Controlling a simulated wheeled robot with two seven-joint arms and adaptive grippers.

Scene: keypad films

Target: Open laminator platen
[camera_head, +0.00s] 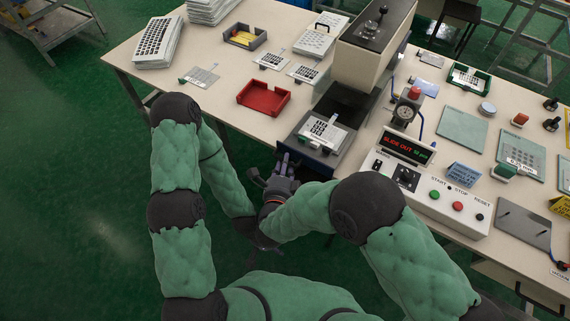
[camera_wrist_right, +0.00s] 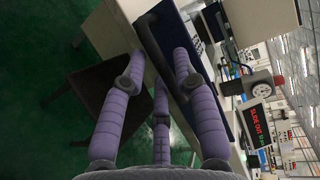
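The laminator (camera_head: 372,45) is a beige press with a dark top and a lever. Its grey platen (camera_head: 343,146) sticks out at the front below the head, with a white keypad film (camera_head: 322,130) on it. The dark blue front (camera_head: 316,160) of the platen faces me. In the right wrist view, a dark handle bar (camera_wrist_right: 154,48) runs along the blue front (camera_wrist_right: 196,65). My right gripper (camera_head: 285,163) is at this front; its fingers (camera_wrist_right: 158,62) are apart, with the bar between them. Contact is unclear. My left gripper (camera_head: 264,240) is low and mostly hidden by my arms.
A control box (camera_head: 430,190) with a red "SLIDE OUT" display (camera_head: 404,148) stands right of the platen. A gauge (camera_head: 403,115) is close beside the press. A red tray (camera_head: 263,97) lies to the left. The table (camera_head: 215,75) has bare room near its left front edge.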

